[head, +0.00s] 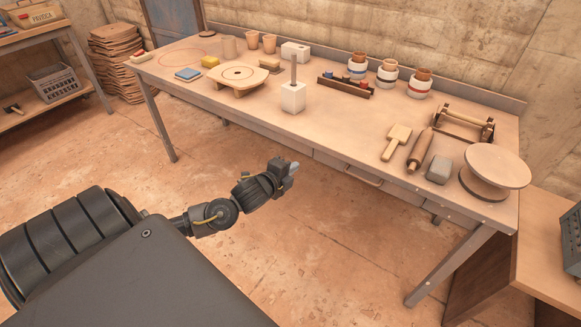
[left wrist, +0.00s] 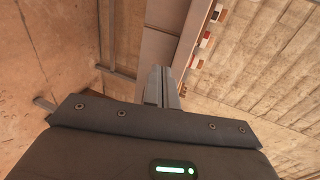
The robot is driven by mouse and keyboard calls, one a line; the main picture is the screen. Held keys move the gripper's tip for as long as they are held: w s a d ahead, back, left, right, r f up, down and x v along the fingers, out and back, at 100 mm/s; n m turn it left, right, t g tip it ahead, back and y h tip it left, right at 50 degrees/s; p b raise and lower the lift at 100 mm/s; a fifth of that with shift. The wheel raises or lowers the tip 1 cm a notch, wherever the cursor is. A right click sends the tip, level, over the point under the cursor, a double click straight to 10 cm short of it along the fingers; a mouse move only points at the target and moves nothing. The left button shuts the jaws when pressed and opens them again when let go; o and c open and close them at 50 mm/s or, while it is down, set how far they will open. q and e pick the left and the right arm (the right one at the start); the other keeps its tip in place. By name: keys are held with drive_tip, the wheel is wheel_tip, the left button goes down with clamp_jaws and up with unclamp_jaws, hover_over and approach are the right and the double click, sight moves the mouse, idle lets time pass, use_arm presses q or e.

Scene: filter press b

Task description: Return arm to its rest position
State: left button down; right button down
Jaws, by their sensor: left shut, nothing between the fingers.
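My left arm comes in from the lower left of the head view. Its gripper (head: 291,168) is in the air in front of the long workbench (head: 330,128), short of the bench's front edge. The left gripper is shut with nothing in it. In the left wrist view its fingers (left wrist: 161,86) are together, with the bench edge and the wall beyond them. My right gripper is not in view.
On the bench stand a white block with an upright handle (head: 293,96), a wooden ring stand (head: 238,80), several jars, a rolling pin (head: 420,150), a paddle (head: 396,142) and a round turntable (head: 497,166). The floor (head: 330,240) in front is clear. A side table (head: 550,240) stands at right.

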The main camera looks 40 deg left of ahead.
use_arm(q)
drive_tip(key=shift+s, duration=0.3)
drive_tip(key=shift+r, duration=0.1)
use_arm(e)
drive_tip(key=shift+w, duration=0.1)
